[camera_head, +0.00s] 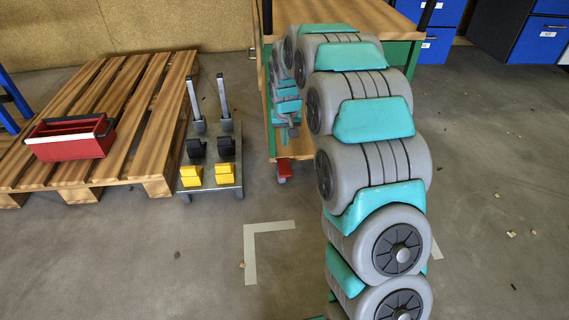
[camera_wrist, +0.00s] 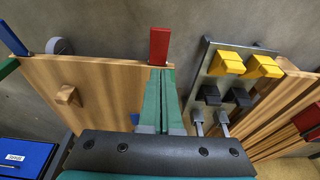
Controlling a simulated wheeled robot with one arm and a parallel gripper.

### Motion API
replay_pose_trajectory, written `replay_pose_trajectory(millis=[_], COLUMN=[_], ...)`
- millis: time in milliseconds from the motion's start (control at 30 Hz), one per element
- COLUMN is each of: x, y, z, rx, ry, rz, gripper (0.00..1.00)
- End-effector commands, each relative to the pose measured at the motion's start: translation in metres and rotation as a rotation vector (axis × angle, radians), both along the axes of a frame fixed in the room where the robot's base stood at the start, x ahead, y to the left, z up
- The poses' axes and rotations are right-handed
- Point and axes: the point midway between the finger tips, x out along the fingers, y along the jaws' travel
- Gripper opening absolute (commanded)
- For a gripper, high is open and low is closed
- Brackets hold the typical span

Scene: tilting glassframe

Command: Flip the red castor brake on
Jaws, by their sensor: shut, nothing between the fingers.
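The red castor brake (camera_head: 284,169) sticks out low at the near left corner of the wooden trolley (camera_head: 308,148), beside the floor. In the wrist view the red brake (camera_wrist: 159,46) stands at the edge of the trolley's wooden shelf (camera_wrist: 105,92). My gripper (camera_wrist: 161,72) is shut and empty, its two green fingers pressed together. The fingertips point at the red brake and overlap its lower end in the wrist view; I cannot tell whether they touch it. In the head view my gripper (camera_head: 291,130) is small and partly hidden, above the brake.
A metal plate with yellow pedals (camera_head: 191,176), black pedals (camera_head: 196,148) and upright levers (camera_head: 194,100) stands left of the trolley. A wooden pallet (camera_head: 105,112) with a red tray (camera_head: 70,140) lies further left. The floor in front is clear, with an L-shaped tape mark (camera_head: 250,250).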

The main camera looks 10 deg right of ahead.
Motion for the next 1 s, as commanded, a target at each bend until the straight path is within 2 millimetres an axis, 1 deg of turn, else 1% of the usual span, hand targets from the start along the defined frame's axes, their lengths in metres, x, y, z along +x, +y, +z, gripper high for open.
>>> replay_pose_trajectory(millis=[167, 267, 467, 733, 800, 900, 1000], x=[0.001, 0.003, 0.01, 0.022, 0.02, 0.018, 0.017], y=[0.0, 0.0, -0.001, -0.002, -0.002, -0.002, -0.002], z=[-0.009, -0.02, -0.052, -0.104, -0.116, -0.129, -0.135], rx=[0.0, 0.0, 0.0, 0.0, 0.0, 0.0, 0.0], ry=[0.002, 0.004, 0.006, 0.005, 0.004, 0.002, 0.003], rz=[0.0, 0.0, 0.0, 0.0, 0.0, 0.001, 0.001], gripper=[0.0, 0.0, 0.0, 0.0, 0.0, 0.0, 0.0])
